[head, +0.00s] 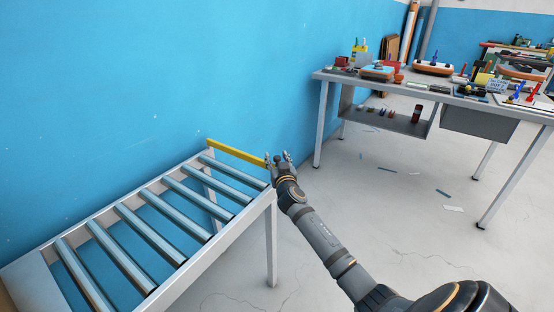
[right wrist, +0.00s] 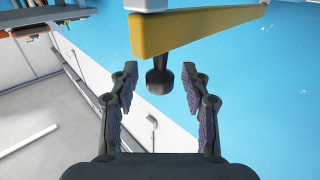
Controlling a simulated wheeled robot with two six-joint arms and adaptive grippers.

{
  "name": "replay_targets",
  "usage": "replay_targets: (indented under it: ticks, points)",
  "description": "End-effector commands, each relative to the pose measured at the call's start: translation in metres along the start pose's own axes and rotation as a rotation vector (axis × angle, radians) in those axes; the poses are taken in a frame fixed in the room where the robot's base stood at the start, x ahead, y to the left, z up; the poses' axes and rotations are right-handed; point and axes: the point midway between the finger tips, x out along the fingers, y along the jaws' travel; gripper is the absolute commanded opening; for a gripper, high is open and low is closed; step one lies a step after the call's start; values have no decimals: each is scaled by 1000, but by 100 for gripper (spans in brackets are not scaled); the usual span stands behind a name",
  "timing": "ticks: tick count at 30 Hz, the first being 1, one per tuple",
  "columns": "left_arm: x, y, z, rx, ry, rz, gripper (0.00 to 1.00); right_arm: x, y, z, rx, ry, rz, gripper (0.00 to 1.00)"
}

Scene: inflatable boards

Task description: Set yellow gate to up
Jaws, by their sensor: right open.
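The yellow gate (head: 236,152) is a long yellow bar lying across the far end of the roller conveyor (head: 232,235), down near roller level. In the right wrist view, the gate (right wrist: 195,27) crosses the top of the picture, with a dark round knob (right wrist: 158,78) sticking out from it. My right gripper (head: 278,158) is at the gate's right end. It is open, with the knob between its two fingertips (right wrist: 160,85) and a gap visible on each side. My left gripper is not in view.
A blue wall (head: 150,70) runs close behind the conveyor. A workbench (head: 325,75) with tools and several inflatable items stands at the back right. The pale floor (head: 385,215) between is mostly clear, with a few scattered scraps.

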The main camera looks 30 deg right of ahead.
Motion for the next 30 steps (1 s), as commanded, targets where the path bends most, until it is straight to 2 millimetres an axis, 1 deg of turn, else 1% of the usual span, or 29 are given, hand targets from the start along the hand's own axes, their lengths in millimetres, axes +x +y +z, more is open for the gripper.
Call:
replay_targets:
  ticks: [6,7,17,18,26,30]
  points:
    - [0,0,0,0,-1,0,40,1,0,1,0,-1,0,48]
    - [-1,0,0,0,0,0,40,1,0,1,0,-1,0,46]
    - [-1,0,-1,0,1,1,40,0,0,1,0,-1,0,1]
    - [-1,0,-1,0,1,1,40,0,0,1,0,-1,0,0]
    - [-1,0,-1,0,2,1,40,0,0,0,0,-1,0,0]
    - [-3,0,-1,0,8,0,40,0,0,-3,-3,-4,0,0]
